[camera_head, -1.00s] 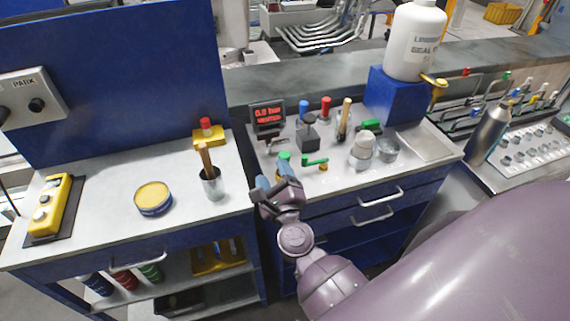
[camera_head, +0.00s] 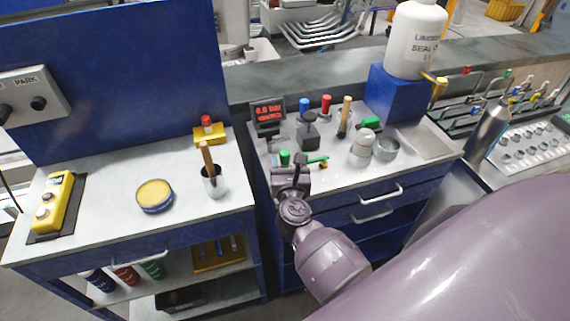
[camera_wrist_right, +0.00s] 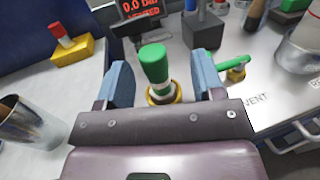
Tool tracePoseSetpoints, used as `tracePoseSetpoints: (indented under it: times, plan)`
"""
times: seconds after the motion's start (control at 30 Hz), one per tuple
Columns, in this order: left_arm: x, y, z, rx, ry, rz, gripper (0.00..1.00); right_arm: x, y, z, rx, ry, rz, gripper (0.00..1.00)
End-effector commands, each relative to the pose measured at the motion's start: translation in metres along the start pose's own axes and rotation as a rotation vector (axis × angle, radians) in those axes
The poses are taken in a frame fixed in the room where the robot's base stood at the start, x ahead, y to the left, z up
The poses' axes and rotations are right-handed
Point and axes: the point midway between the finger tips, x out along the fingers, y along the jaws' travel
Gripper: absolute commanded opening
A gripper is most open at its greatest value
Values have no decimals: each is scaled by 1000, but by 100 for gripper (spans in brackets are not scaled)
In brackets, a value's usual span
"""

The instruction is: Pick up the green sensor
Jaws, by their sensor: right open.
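The green sensor (camera_head: 285,157) has a green cap and a pale body and stands upright near the front left of the right-hand bench. In the right wrist view the green sensor (camera_wrist_right: 155,66) sits in a yellow ring, between and ahead of my blue finger pads. My right gripper (camera_head: 288,172) is open just in front of it. The wrist view shows the two fingers of the right gripper (camera_wrist_right: 164,82) apart, one on each side of the sensor, with no clear contact. My left gripper is not in view.
A green-handled valve (camera_wrist_right: 234,62) stands close right of the right finger. A dark grey block (camera_head: 309,135) and a red-lit display (camera_head: 268,112) stand behind. A metal cup (camera_wrist_right: 31,114) and a yellow block with a red knob (camera_wrist_right: 70,46) are on the left bench.

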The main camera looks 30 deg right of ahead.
Motion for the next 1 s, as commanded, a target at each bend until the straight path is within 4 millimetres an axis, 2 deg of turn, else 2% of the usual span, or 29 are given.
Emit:
tracePoseSetpoints:
  times: [0.4, 0.73, 0.77, 1.0]
  plan:
    - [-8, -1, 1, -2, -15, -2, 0, 46, 8, 5, -2, -1, 1, 62]
    - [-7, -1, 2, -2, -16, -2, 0, 52, 8, 4, -2, 0, 0, 62]
    - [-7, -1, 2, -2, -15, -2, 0, 52, 8, 4, -2, 0, 0, 60]
    - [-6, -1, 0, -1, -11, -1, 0, 52, 8, 4, -2, 0, 1, 23]
